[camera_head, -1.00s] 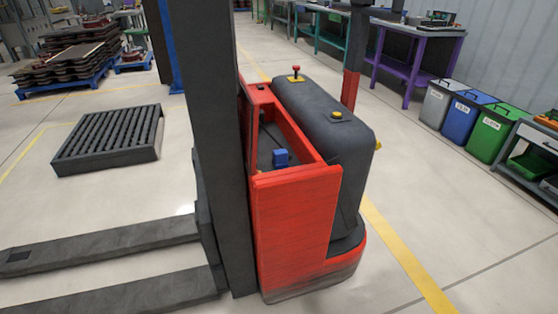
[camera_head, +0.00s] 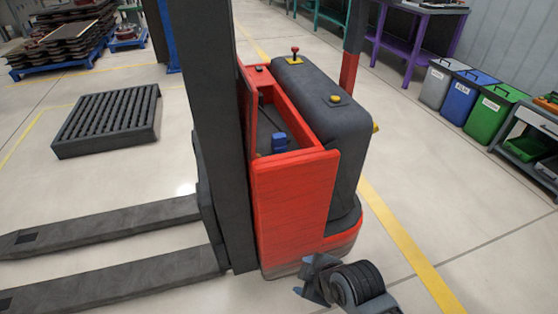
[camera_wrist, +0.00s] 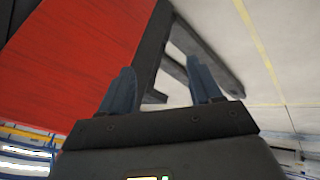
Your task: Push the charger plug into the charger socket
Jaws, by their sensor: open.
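A small blue block-shaped part (camera_head: 279,143), which may be the charger plug or socket, sits inside the open red compartment (camera_head: 290,168) of the forklift. I cannot tell a separate plug from a socket at this size. My gripper (camera_wrist: 163,92) is open and empty in the wrist view, its two blue-grey fingers apart, near the forklift's red side panel (camera_wrist: 75,60). In the head view the end of my arm shows at the bottom, low in front of the forklift and well away from the blue part.
The dark mast (camera_head: 205,110) stands left of the compartment, with forks (camera_head: 110,225) reaching left. A black rounded cover (camera_head: 325,100) rises on the right. Bins (camera_head: 490,112) stand at right. Open floor lies at front right.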

